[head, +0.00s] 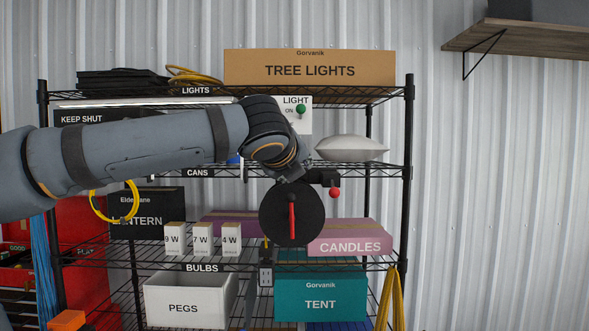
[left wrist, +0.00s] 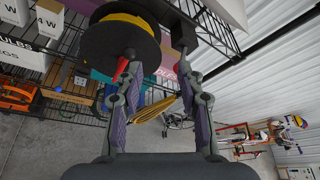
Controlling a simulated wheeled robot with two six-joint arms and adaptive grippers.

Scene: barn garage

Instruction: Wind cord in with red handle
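A black cord reel (head: 270,217) hangs at the shelf rack, with its red handle (head: 292,220) across its face. In the left wrist view the reel (left wrist: 104,45) shows yellow cord (left wrist: 132,22) wound inside. The red handle (left wrist: 121,69) is beside the left fingertip there; I cannot tell whether they touch. A small red knob (head: 335,192) on a black bracket is right of the reel, near the other fingertip. My left gripper (left wrist: 158,62) is open, its fingers wide apart with nothing between them. My right gripper is not in view.
The rack holds a CANDLES box (head: 350,239), a teal TENT box (head: 320,291), a PEGS bin (head: 186,307) and small bulb boxes (head: 201,240) close by. The wall at right is clear below a wooden shelf (head: 520,35).

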